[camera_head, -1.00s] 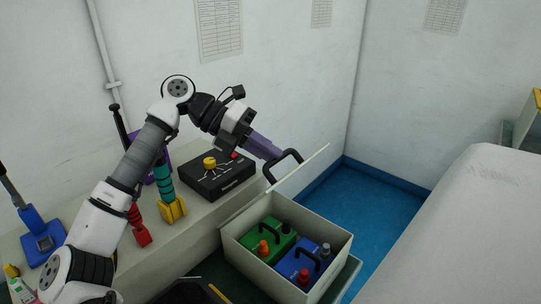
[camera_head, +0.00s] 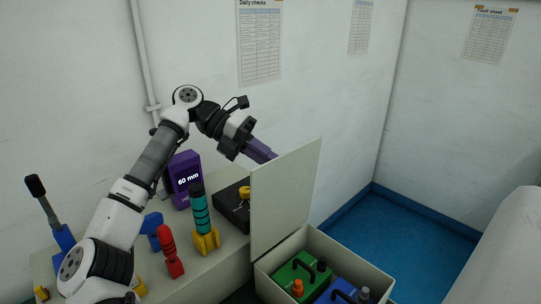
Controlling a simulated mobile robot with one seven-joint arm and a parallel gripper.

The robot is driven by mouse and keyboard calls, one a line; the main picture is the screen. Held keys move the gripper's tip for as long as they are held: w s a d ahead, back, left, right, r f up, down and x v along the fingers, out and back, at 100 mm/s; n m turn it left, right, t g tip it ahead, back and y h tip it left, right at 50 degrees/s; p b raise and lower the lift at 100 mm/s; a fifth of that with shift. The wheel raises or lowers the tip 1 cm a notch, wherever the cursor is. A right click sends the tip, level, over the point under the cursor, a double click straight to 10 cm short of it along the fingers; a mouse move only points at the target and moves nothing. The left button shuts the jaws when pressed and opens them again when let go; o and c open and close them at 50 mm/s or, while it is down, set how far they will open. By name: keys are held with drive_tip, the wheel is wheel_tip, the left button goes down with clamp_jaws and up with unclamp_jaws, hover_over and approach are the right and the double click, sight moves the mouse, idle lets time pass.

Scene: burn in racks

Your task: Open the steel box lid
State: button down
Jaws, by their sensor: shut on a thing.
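The steel box (camera_head: 345,249) is pale grey and stands at the lower right, cut off by the bottom edge. Its lid (camera_head: 286,198) stands about upright along the box's left side, with its plain inner face toward the view. My gripper (camera_head: 266,153), with purple fingers, reaches down behind the lid's upper left edge. The fingertips and the black lid handle are hidden behind the lid. The gripper is shut on the handle.
Inside the box are a green block (camera_head: 300,275) and a blue block (camera_head: 347,292). A bench at left holds a black dial box (camera_head: 235,206), a teal-and-yellow tool (camera_head: 202,222), a red tool (camera_head: 169,252) and a purple "60 mm" block (camera_head: 185,178). Blue floor (camera_head: 385,228) lies open at right.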

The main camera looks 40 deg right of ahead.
drive_tip(key=shift+f, duration=0.85)
drive_tip(key=c, duration=1.8)
unclamp_jaws()
drive_tip(key=o, duration=0.3)
drive_tip(key=shift+w+d+f, duration=0.1)
drive_tip(key=shift+w+d, duration=0.1)
drive_tip(key=shift+w, duration=0.05)
drive_tip(key=shift+o, duration=0.2)
drive_tip(key=p+v, duration=0.3)
drive_tip(key=v, duration=1.1)
drive_tip(key=shift+s+d+r, duration=0.15)
drive_tip(key=shift+r, duration=0.15)
